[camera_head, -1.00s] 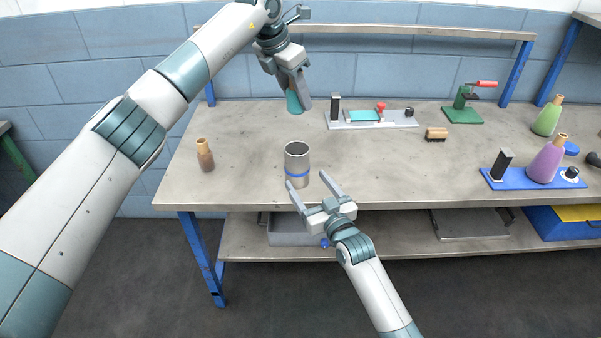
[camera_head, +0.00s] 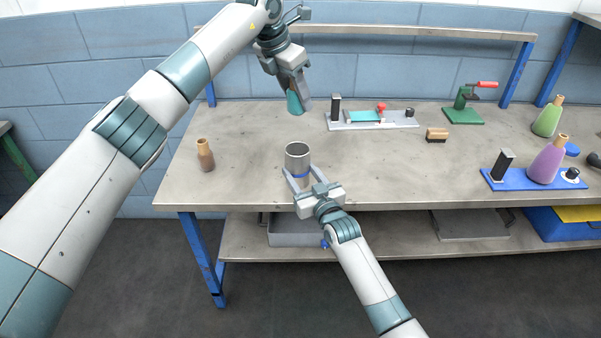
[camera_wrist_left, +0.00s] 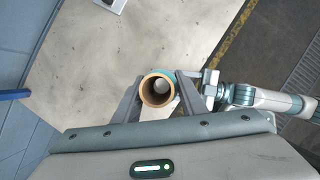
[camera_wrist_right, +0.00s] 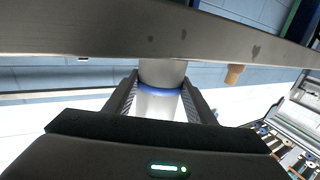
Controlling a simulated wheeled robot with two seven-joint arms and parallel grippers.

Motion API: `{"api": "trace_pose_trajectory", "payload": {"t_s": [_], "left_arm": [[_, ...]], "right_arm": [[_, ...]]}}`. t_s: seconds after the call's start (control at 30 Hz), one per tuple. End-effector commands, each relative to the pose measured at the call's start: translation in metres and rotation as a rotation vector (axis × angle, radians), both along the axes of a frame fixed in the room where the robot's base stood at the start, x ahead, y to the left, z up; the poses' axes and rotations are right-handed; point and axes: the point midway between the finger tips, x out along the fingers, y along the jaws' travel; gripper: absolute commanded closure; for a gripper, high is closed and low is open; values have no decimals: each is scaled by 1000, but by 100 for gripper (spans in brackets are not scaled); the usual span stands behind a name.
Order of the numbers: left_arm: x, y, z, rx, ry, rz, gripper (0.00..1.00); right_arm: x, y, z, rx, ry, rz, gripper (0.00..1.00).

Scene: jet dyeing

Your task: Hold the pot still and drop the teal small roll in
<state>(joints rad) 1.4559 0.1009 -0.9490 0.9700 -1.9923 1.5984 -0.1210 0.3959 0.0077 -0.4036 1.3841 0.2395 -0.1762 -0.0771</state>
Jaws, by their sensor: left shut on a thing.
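The teal small roll (camera_head: 295,103) is held in my left gripper (camera_head: 293,92), high above the table. In the left wrist view its brown open core (camera_wrist_left: 146,91) shows end-on between the fingers. The grey metal pot (camera_head: 298,157) with a blue band stands upright on the table, nearer the front than the roll. My right gripper (camera_head: 303,177) is open, with one finger on each side of the pot's lower part. In the right wrist view the pot (camera_wrist_right: 161,75) is between the fingers; I cannot tell whether they touch it.
A brown bottle (camera_head: 205,155) stands at the left of the table. Behind and right are a grey plate with a teal piece (camera_head: 365,116), a brush (camera_head: 437,134) and a green press (camera_head: 463,113). A blue plate with a purple bottle (camera_head: 547,160) is at the right.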

Motion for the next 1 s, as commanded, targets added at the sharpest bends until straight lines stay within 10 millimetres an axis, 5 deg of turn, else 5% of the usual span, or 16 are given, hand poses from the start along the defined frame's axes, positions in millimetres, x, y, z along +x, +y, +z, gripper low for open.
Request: {"api": "trace_pose_trajectory", "payload": {"t_s": [1.0], "left_arm": [[0, 0, -43, 0, 0, 0, 85]], "right_arm": [[0, 0, 0, 0, 0, 0, 78]]}}
